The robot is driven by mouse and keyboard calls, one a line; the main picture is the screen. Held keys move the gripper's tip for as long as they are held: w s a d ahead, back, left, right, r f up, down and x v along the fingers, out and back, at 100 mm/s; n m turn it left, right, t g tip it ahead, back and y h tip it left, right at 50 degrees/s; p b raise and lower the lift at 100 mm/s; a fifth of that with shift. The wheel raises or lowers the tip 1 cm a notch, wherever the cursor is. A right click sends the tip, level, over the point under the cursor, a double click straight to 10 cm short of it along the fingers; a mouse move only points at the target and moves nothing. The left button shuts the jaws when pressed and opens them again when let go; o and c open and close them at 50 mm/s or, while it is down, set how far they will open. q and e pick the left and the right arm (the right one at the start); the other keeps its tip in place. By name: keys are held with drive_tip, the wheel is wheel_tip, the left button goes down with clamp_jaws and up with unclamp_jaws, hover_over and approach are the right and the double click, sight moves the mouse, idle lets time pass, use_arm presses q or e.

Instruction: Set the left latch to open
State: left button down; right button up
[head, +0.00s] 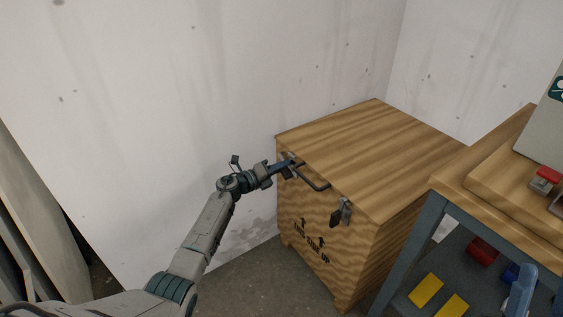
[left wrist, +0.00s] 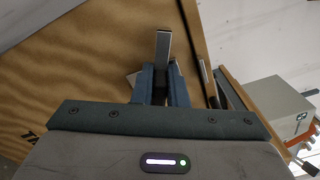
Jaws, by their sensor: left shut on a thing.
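A wooden crate (head: 365,213) with a closed lid stands in the corner, marked with arrows and "THIS SIDE UP". My left gripper (head: 290,166) is at the left end of its front edge, shut on the left latch (left wrist: 163,48). In the left wrist view, the gripper (left wrist: 162,84) has a grey metal bar of this latch standing up between its fingers. The fingers hide the latch's lower part, so its exact setting is unclear. The right latch (head: 342,213) hangs on the front, apart from the gripper. My right gripper is not in view.
A dark handle (head: 316,184) sticks out from the crate's front between the latches, close to my left gripper. A table (head: 452,183) with a blue-grey frame stands close on the right, with coloured items on its lower shelf. Floor in front of the crate is clear.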

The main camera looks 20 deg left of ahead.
use_arm(q)
drive_tip(key=shift+f+n+p, duration=0.15)
drive_tip(key=shift+n+p, duration=0.45)
drive_tip(key=shift+n, duration=0.3)
drive_tip(key=shift+a+f+n+p, duration=0.15)
drive_tip(key=shift+n+p, duration=0.25)
drive_tip(key=shift+n, duration=0.3)
drive_tip(key=shift+f, duration=0.1)
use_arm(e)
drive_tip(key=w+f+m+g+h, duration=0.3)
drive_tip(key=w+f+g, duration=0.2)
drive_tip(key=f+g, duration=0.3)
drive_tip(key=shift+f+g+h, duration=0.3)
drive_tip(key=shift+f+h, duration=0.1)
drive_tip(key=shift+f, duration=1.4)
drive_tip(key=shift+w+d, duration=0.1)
use_arm(q)
drive_tip(key=c, duration=1.4)
unclamp_jaws()
drive_tip(key=shift+c, duration=0.2)
